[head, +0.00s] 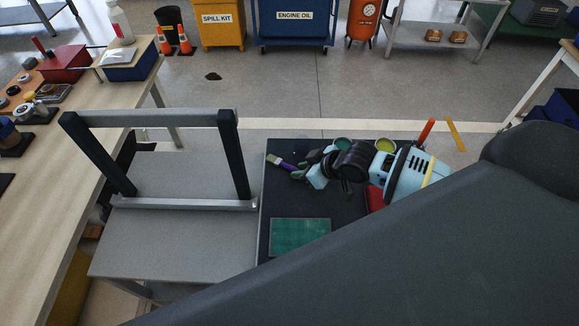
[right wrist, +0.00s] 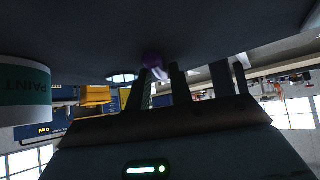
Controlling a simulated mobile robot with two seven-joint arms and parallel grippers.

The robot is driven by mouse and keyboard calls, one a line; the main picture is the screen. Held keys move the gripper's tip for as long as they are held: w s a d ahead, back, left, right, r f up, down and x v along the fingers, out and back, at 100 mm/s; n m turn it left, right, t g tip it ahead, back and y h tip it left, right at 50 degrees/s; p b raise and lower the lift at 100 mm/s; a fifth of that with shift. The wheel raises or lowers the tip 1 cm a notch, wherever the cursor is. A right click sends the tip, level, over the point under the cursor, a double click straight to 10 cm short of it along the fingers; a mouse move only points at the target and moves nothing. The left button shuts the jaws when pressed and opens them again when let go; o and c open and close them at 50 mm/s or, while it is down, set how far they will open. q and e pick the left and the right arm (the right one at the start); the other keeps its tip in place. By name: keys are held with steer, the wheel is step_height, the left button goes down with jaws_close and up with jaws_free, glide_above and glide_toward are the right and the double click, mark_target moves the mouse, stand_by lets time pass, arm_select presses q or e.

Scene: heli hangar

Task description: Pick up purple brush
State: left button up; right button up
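The purple brush (head: 281,161) lies on a dark work surface (head: 250,250) in the head view, with its bristle end toward the upper left. Its other end is close to my right gripper (head: 308,170), which comes in from the right and partly hides it. In the right wrist view, purple (right wrist: 153,62) shows near the tips of the dark fingers (right wrist: 185,75). The fingers stand apart with gaps between them, so the right gripper looks open. I cannot tell whether a finger touches the brush. My left gripper is in neither view.
A green paint can (head: 342,143) and a yellow one (head: 385,145) stand behind my gripper. A green panel (head: 300,237) lies in front. A grey frame (head: 150,118) stands left, beside a wooden bench (head: 60,170). A red item (head: 375,198) sits under my arm.

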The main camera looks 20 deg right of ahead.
jaws_close()
steer(key=shift+r, duration=0.15)
